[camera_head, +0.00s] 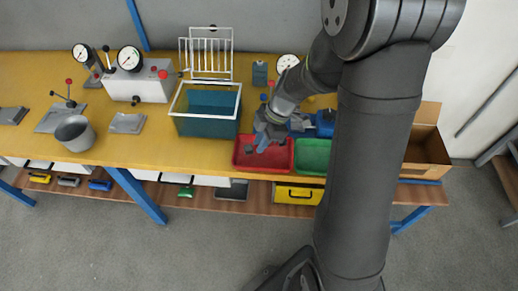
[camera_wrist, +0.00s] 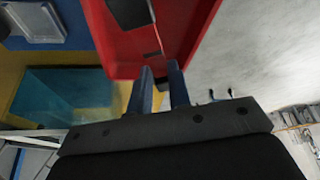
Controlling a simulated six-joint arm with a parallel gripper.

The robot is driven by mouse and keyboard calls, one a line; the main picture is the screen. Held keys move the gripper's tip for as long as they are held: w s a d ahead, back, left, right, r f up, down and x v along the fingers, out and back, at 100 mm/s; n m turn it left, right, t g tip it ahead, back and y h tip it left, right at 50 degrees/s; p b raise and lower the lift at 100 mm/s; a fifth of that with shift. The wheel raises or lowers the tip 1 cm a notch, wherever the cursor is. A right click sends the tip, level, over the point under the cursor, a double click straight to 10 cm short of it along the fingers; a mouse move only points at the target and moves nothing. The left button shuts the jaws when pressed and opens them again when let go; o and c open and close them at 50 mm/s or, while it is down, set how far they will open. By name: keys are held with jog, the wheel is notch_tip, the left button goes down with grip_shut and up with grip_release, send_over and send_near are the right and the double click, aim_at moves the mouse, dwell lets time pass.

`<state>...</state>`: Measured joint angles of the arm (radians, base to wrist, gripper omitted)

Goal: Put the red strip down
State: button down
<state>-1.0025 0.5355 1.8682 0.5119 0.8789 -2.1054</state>
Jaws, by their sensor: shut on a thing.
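My gripper (camera_head: 262,146) is over the red tray (camera_head: 281,161) at the front edge of the table. In the wrist view its two blue fingers (camera_wrist: 161,88) stand a little apart and point into the red tray (camera_wrist: 187,25). The gripper is shut on the red strip, but the strip's outline cannot be told from the red tray behind it. Dark pieces (camera_wrist: 130,12) lie in the tray in the wrist view. Whether the strip touches the tray cannot be told.
A green tray (camera_head: 313,155) stands right of the red one, and a teal bin (camera_head: 205,126) with a white rim stands left. A cardboard box (camera_head: 427,150) is at the right end. A grey pot (camera_head: 75,133) and a white gauge box (camera_head: 138,86) stand farther left.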

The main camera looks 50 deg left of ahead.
aim_at(259, 158)
jog(key=shift+s+a+f, duration=0.25)
jog(key=shift+a+f, duration=0.05)
jog(key=shift+f, duration=1.9)
jog(key=shift+f, duration=0.25)
jog(key=shift+f, duration=0.15)
jog(key=c, duration=1.3)
grip_release()
jog(key=shift+c, duration=0.2)
